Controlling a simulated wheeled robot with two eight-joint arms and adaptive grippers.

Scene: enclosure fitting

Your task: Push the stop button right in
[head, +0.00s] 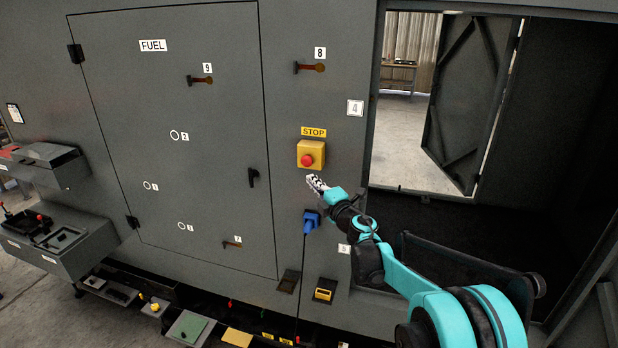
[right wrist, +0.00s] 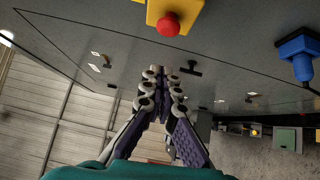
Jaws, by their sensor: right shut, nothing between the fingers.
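The stop button (head: 307,160) is a red mushroom head on a yellow box (head: 316,147) under a yellow STOP label (head: 313,132) on the grey panel. It also shows at the top of the right wrist view (right wrist: 168,25), where the yellow box (right wrist: 186,8) is cut by the frame edge. My right gripper (head: 314,181) is just below the box in the head view, apart from the button. Its fingers are together and empty in the right wrist view (right wrist: 162,74). My left gripper does not show in either view.
A blue plug (head: 311,221) with a hanging cable sits below my right gripper. The FUEL door (head: 175,100) with a black handle (head: 253,177) is to the left. An open doorway (head: 410,100) is to the right. Trays (head: 60,240) stick out at the far left.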

